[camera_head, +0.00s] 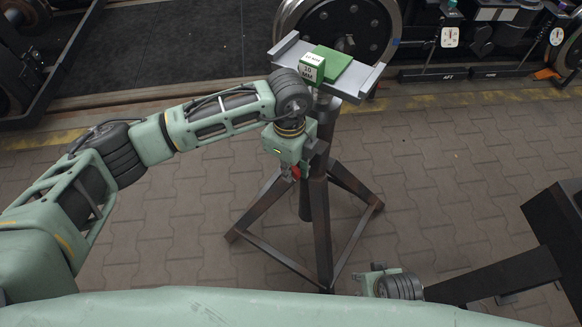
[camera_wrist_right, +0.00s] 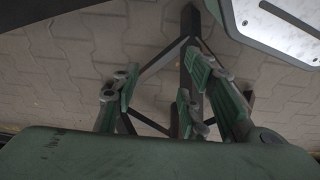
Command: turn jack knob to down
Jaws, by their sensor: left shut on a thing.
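The jack (camera_head: 318,215) is a dark steel stand with splayed legs and a grey cradle (camera_head: 352,83) on top. My left gripper (camera_head: 297,169) is at the upper left side of its column, beneath my wrist. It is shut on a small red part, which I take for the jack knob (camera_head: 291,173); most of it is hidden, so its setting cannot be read. My right gripper (camera_head: 388,283) is low, right of the jack's foot, and partly hidden by my body. In the right wrist view (camera_wrist_right: 160,85) its fingers are apart and empty, with the stand's legs beyond.
Dial units (camera_head: 449,37) line the back right. A dark beam (camera_head: 510,273) stands at lower right. Paving between is clear.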

